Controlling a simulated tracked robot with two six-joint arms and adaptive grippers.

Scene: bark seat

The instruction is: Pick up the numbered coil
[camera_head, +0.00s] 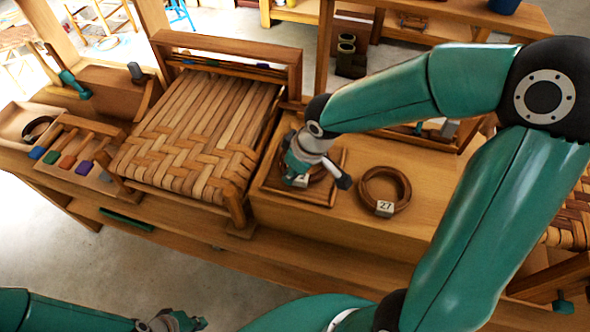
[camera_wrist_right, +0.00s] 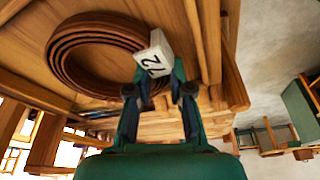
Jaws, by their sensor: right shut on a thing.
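A brown bark coil (camera_wrist_right: 75,62) with a white number tag (camera_wrist_right: 153,57) lies in a shallow wooden tray (camera_head: 318,198). The tag seems to read 72, but it is tilted in the right wrist view. My right gripper (camera_head: 296,172) is down at this coil, shut on it at the tag side, and hides much of it in the head view. A second coil (camera_head: 402,184) with a tag reading 27 lies on the bench just right of the tray. My left gripper (camera_head: 180,322) is low at the bottom edge, away from the coils; its jaws are unclear.
A woven bark seat (camera_head: 185,150) stands left of the tray. Tools with coloured handles (camera_head: 67,161) lie in a rack further left. A wooden frame (camera_head: 230,46) rises behind the seat. Bare bench top lies around the second coil.

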